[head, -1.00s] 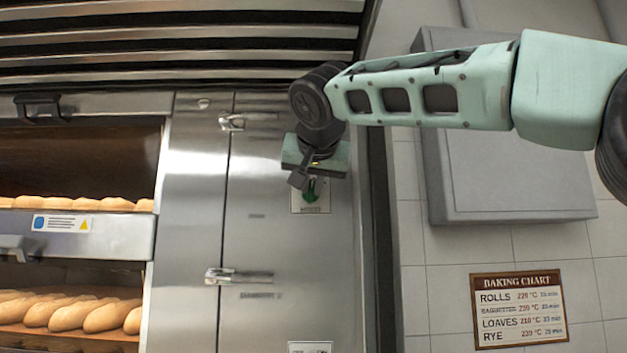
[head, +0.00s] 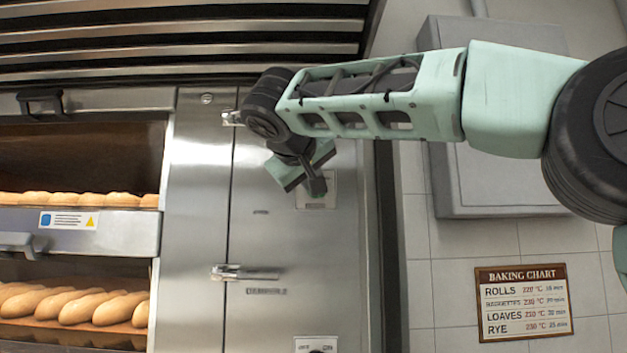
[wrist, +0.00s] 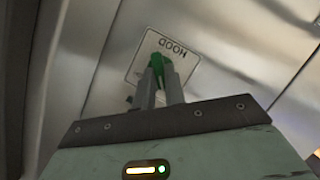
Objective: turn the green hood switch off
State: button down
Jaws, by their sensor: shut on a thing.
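The green hood switch (wrist: 157,65) sits on a light plate (wrist: 182,60) marked HOOD on the steel cabinet front. In the wrist view my gripper (wrist: 158,72) is shut on the switch, with one finger on each side of it. The plate looks tilted in that view. In the head view my gripper (head: 318,190) reaches the same plate (head: 330,185) from the upper left and covers most of the switch. Only a small green bit shows there, so the switch's exact angle is hard to read.
A second switch plate (head: 316,345) is lower on the cabinet (head: 300,240). A door latch (head: 243,273) sticks out at lower left. Ovens with bread loaves (head: 90,305) stand at left. A grey wall box (head: 490,190) and a baking chart (head: 524,302) are at right.

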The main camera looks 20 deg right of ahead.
jog(key=shift+a+n+h, duration=0.1)
jog(key=shift+n+h, duration=0.2)
jog(key=shift+n, duration=0.2)
jog(key=c, duration=1.5)
grip_release()
jog(key=shift+o, duration=0.2)
jog(key=b+v, duration=0.2)
jog(key=v, duration=1.5)
jog(key=shift+s, duration=0.2)
